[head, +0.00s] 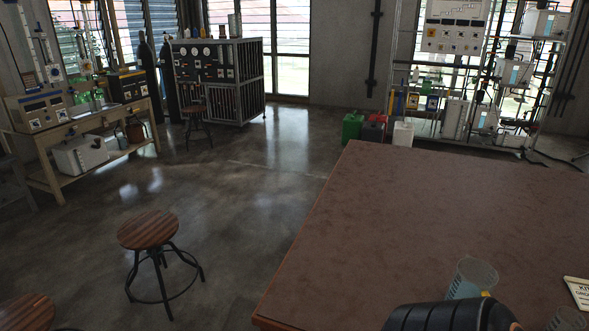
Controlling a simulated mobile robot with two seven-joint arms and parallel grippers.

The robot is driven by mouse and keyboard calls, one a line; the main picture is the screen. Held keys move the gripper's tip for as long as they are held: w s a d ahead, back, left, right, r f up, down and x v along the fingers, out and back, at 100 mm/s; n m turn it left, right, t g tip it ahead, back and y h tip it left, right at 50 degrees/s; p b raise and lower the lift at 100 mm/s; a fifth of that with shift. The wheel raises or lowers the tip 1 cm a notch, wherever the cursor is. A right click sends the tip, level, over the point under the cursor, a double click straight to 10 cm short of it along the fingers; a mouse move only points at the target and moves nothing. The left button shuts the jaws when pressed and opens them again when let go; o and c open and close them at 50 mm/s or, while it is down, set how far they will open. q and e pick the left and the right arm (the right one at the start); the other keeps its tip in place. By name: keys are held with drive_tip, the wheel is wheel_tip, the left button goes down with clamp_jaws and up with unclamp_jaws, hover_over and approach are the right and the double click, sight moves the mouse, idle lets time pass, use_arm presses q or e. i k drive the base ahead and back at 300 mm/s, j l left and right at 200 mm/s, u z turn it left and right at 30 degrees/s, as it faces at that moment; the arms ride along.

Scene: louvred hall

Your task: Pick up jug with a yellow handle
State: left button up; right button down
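A clear jug (468,274) with bluish contents stands on the brown table (430,200) near the bottom right. A small yellow bit shows at its lower right, which may be its handle; most of that side is hidden. A dark ribbed part, seemingly of my own arm, covers the jug's lower front at the bottom edge. I cannot tell whether it touches the jug. No fingers of either gripper show.
Another clear vessel (568,320) is cut off at the bottom right corner. A pale printed card (579,291) lies at the right edge. The rest of the tabletop is bare. A wooden stool (148,229) stands left of the table on open floor.

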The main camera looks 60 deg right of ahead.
sight(472, 277)
drive_tip(key=i+z, duration=0.1)
drive_tip(key=z, duration=0.3)
drive_tip(key=i+z, duration=0.1)
drive_tip(key=z, duration=0.35)
drive_tip(key=i+j+z, duration=0.1)
drive_tip(key=z, duration=1.8)
